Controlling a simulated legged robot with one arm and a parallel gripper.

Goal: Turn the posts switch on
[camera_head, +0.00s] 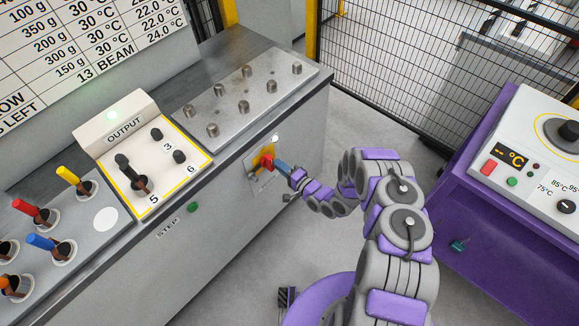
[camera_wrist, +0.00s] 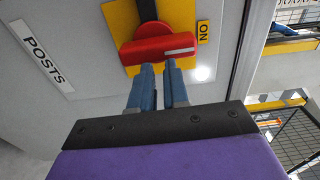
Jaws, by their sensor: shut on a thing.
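The posts switch is a red rotary handle (camera_wrist: 150,50) on a yellow plate (camera_wrist: 178,13), on the grey cabinet's side. A POSTS label (camera_wrist: 48,58) is at the left in the wrist view, and an ON label (camera_wrist: 203,32) is beside the plate. The handle lies nearly crosswise in that view, its white mark at the right end, near and a little below ON. The switch (camera_head: 267,162) also shows in the head view. My gripper (camera_wrist: 161,68) is shut on the red handle, its blue fingertips at the handle's near edge. The fingertips' grip behind that edge is hidden.
A small lamp (camera_wrist: 201,73) glows white near the switch. The cabinet top carries an OUTPUT panel (camera_head: 125,130), coloured levers and a metal plate with several posts (camera_head: 243,100). A green STEP button (camera_head: 194,207) is left of the switch. A purple console (camera_head: 465,200) stands at right.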

